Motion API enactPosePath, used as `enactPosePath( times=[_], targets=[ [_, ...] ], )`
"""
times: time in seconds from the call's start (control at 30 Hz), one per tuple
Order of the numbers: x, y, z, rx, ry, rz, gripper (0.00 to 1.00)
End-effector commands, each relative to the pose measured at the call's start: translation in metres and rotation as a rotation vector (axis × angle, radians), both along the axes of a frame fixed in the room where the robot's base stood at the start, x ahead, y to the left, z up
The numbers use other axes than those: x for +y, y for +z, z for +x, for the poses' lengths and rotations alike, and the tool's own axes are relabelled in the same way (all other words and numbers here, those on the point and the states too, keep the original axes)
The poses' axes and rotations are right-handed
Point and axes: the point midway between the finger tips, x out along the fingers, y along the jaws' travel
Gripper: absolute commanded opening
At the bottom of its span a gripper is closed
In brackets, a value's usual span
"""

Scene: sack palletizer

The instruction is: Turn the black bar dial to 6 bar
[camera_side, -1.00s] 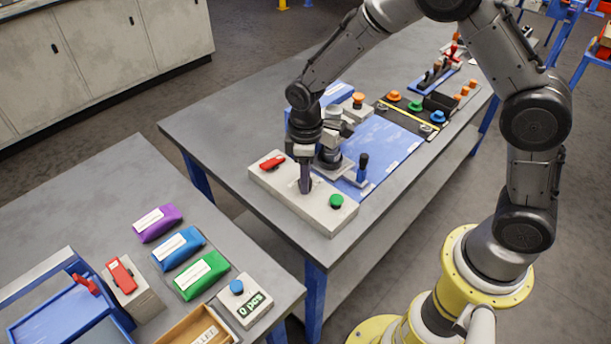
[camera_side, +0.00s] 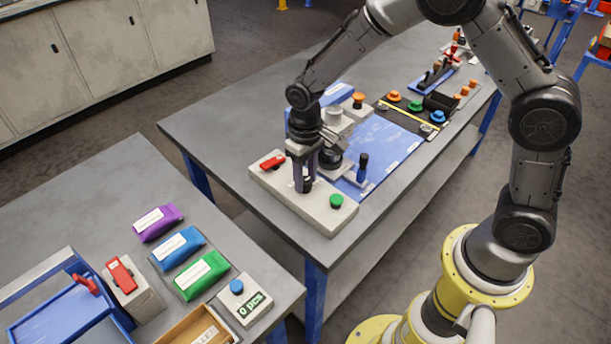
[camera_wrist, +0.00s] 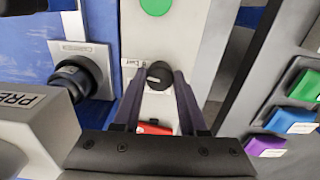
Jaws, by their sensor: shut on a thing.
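The black dial (camera_wrist: 160,75) sits on the pale control panel (camera_wrist: 148,32), between a green button (camera_wrist: 155,5) and a red switch (camera_wrist: 152,128). A light pointer mark shows on the dial's face; the scale is too small to read. My gripper (camera_wrist: 163,78) is shut on the dial, with one finger on each side of it. In the side view my gripper (camera_side: 304,186) points down at the middle of the panel (camera_side: 324,209), and its fingers hide most of the dial.
On the panel, the red switch (camera_side: 272,162) is left of my gripper and the green button (camera_side: 336,201) right. Coloured sacks (camera_side: 202,275) lie on the nearer table.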

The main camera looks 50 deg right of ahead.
Motion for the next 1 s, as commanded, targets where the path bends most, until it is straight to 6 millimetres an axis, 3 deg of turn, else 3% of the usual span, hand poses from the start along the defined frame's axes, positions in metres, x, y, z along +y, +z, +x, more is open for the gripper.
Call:
enactPosePath(
  times=[0.47, 0.5, 0.63, 1.0],
  targets=[
    [0.0003, 0.0027, 0.0015, -0.005, -0.016, 0.002, 0.00],
    [0.0003, 0.0027, 0.0015, -0.005, -0.016, 0.002, 0.47],
    [0.0002, 0.0020, 0.0011, -0.004, -0.015, 0.001, 0.70],
    [0.0001, 0.0043, 0.0008, -0.003, -0.013, 0.001, 0.72]
  ],
)
